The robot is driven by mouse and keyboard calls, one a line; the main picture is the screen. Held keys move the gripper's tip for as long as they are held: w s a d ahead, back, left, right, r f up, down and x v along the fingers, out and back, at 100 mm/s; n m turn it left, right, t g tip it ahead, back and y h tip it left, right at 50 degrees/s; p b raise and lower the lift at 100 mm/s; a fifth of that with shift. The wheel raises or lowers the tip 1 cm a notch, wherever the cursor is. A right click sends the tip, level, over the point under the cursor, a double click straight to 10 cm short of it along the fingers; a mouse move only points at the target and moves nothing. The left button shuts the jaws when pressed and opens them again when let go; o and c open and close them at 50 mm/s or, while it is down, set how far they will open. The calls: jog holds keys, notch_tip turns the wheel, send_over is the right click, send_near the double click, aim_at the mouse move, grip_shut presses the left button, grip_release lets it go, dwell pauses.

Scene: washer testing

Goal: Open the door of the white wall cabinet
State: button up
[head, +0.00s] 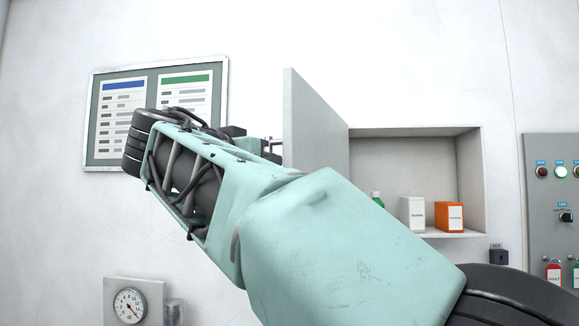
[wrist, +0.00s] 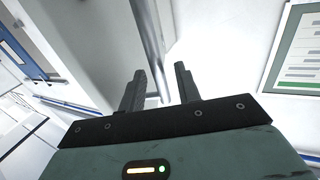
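The white wall cabinet (head: 483,190) shows in the head view, right of centre. Its door (head: 316,125) stands swung well out from the left side, so the inside is visible. My gripper (head: 273,147) is at the door's outer face, partly hidden by my arm. In the wrist view, my gripper (wrist: 160,69) has its two dark fingers apart. A round metal door handle (wrist: 150,40) runs down between them, with visible gaps beside its lower end. The door panel (wrist: 95,35) shows left of the handle. Contact between fingers and handle cannot be told.
Inside the cabinet are a green-capped bottle (head: 377,198), a white box (head: 412,214) and an orange box (head: 449,217). A notice board (head: 225,75) hangs on the wall at left. A grey control panel (head: 535,200) is at right. A gauge (head: 130,306) is low left.

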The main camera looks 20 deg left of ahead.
jog(key=b+v, duration=0.1)
jog(key=v, duration=0.9)
jog(key=shift+f, duration=0.1)
